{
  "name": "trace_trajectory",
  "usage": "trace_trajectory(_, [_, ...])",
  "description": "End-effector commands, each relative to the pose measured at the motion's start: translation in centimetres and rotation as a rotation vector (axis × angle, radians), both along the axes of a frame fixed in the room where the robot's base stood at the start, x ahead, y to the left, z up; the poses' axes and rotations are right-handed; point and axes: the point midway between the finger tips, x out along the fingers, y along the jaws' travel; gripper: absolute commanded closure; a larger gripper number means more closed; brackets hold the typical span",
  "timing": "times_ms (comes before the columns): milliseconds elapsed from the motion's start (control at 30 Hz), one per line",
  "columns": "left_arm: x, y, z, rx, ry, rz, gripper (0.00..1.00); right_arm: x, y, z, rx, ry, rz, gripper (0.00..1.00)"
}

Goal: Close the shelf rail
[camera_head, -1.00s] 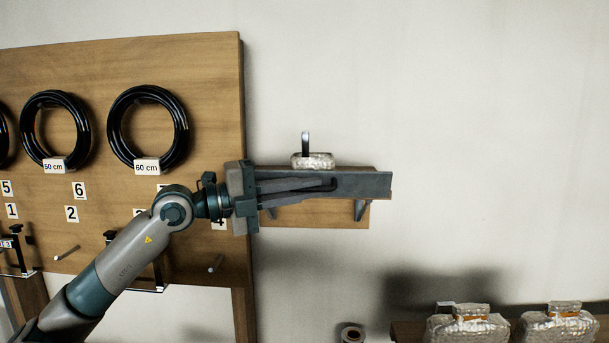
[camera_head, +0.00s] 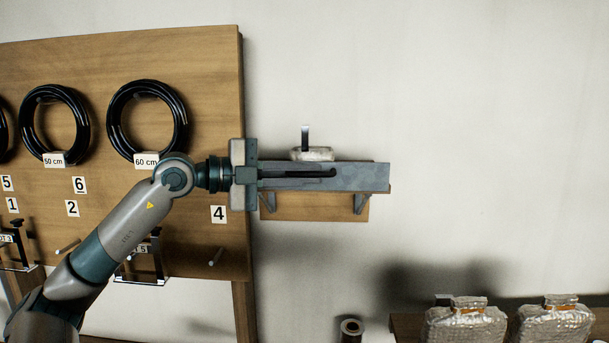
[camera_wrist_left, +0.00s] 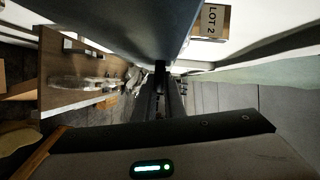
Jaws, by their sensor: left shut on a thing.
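The shelf rail (camera_head: 362,178) is a grey bar along the front of a small wooden wall shelf (camera_head: 310,208). It lies nearly level and hides the shelf's front edge. My left gripper (camera_head: 332,173) reaches in from the left, level with the rail, with its dark fingers along the rail's face. It is shut on the rail; the exact contact is hard to see. In the left wrist view, a blue-grey surface (camera_wrist_left: 155,20) fills the top middle, and dark finger parts (camera_wrist_left: 160,85) show in the centre. My right gripper is not in view.
A silvery packet (camera_head: 312,154) with an upright dark piece sits on the shelf. Left is a wooden board (camera_head: 215,100) with coiled black hoses (camera_head: 181,125) and pegs. Wrapped packages (camera_head: 465,325) stand at lower right. The wall right of the shelf is clear.

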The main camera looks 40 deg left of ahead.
Motion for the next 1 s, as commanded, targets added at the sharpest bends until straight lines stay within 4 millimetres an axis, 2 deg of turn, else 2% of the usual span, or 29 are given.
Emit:
trace_trajectory(33, [0.0,0.1,0.1,-0.001,-0.002,0.001,1.00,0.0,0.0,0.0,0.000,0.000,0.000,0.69])
trace_trajectory(67, [0.0,0.1,0.1,-0.001,-0.002,0.002,0.83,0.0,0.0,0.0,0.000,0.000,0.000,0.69])
trace_trajectory(100, [0.0,0.1,0.1,-0.001,-0.002,0.002,0.74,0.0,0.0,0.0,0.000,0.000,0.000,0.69])
trace_trajectory(133, [0.0,0.1,0.1,-0.001,-0.002,0.002,0.72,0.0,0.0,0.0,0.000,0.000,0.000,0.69])
trace_trajectory(467, [0.0,0.1,0.0,0.000,-0.002,0.001,0.72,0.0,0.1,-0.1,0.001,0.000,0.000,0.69])
trace_trajectory(667, [-0.8,0.5,0.0,-0.001,-0.004,0.002,0.72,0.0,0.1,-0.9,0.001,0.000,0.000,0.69])
trace_trajectory(867, [-2.9,1.6,-0.1,-0.002,-0.006,0.002,0.72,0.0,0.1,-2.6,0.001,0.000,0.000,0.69])
trace_trajectory(1000, [-5.1,2.9,0.0,-0.002,-0.007,0.004,0.72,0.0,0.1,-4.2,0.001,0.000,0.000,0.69])
